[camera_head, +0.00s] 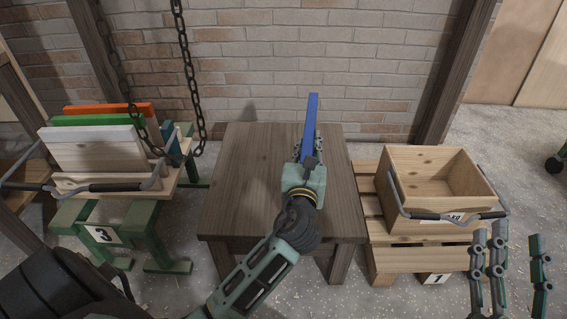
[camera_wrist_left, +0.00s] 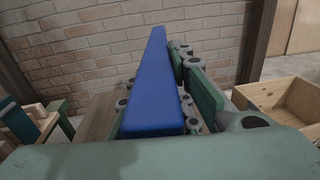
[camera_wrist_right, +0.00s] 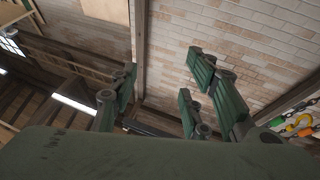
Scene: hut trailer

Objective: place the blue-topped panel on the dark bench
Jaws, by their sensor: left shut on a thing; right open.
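The blue-topped panel (camera_head: 311,125) is held edge-up in my left gripper (camera_head: 308,150) over the dark bench (camera_head: 237,200). In the left wrist view its long blue top edge (camera_wrist_left: 154,90) runs away from me between the green fingers. My left gripper is shut on it. I cannot tell whether the panel's lower edge touches the bench top, as the gripper and arm hide it. My right gripper (camera_head: 510,262) is open and empty at the lower right of the head view. Its spread fingers also show in the right wrist view (camera_wrist_right: 160,105).
A wooden rack (camera_head: 75,183) with orange-, green- and white-topped panels stands on a green trestle (camera_head: 150,240) at left. An open wooden crate (camera_head: 450,220) sits on a pallet (camera_head: 385,255) at right. A chain (camera_head: 188,75) hangs left of the bench. The visible bench top is otherwise clear.

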